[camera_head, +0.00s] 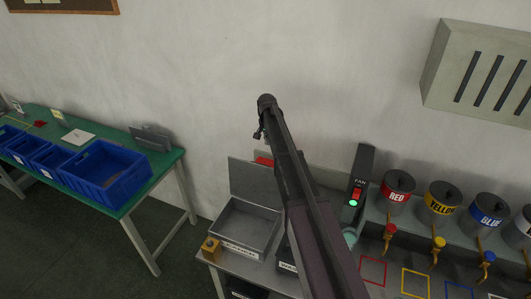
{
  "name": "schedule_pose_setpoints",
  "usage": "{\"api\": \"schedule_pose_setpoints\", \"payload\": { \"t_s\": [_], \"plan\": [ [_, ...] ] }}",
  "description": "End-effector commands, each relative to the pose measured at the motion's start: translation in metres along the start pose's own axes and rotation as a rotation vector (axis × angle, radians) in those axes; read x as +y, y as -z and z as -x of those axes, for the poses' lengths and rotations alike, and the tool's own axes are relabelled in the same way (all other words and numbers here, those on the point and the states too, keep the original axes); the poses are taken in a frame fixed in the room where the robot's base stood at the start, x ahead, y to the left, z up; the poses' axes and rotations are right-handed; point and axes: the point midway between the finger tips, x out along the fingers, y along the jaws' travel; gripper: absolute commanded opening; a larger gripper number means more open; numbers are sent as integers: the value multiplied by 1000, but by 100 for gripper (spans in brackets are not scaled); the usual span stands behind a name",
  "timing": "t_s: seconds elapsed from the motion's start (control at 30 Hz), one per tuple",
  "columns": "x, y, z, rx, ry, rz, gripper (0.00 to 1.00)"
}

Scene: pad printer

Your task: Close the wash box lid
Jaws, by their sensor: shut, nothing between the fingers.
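A box with a label starting "WA" (288,266) stands on the grey bench, mostly hidden behind my arm. Its lid and how far it is open cannot be told. To its left is an open grey metal box (240,228), its lid (257,184) standing up at the back; its front label is too small to read surely. My arm crosses in front of the bench, rising to the upper left. My gripper (258,134), small and dark at the arm's end, is shut and empty, and appears above the raised lid in the picture.
A small yellow block (210,249) sits at the bench's left corner. A dark fan post (360,190) with a green light stands right of my arm. Red, yellow and blue ink pots (443,202) with taps line the right. A green table (172,166) holds blue bins (105,172) at left.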

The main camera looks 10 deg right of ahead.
Motion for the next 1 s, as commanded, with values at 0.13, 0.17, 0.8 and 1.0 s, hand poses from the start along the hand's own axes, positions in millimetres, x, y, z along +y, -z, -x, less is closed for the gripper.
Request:
{"api": "schedule_pose_setpoints", "payload": {
  "t_s": [0.13, 0.17, 0.8, 1.0],
  "plan": [
    [0, 0, -6, 0, 0, 1, 0],
    [0, 0, -8, 0, 0, 1, 0],
    [-1, -1, -56, 0, 0, 2, 0],
    [-1, -1, -71, 0, 0, 2, 0]
  ]
}}
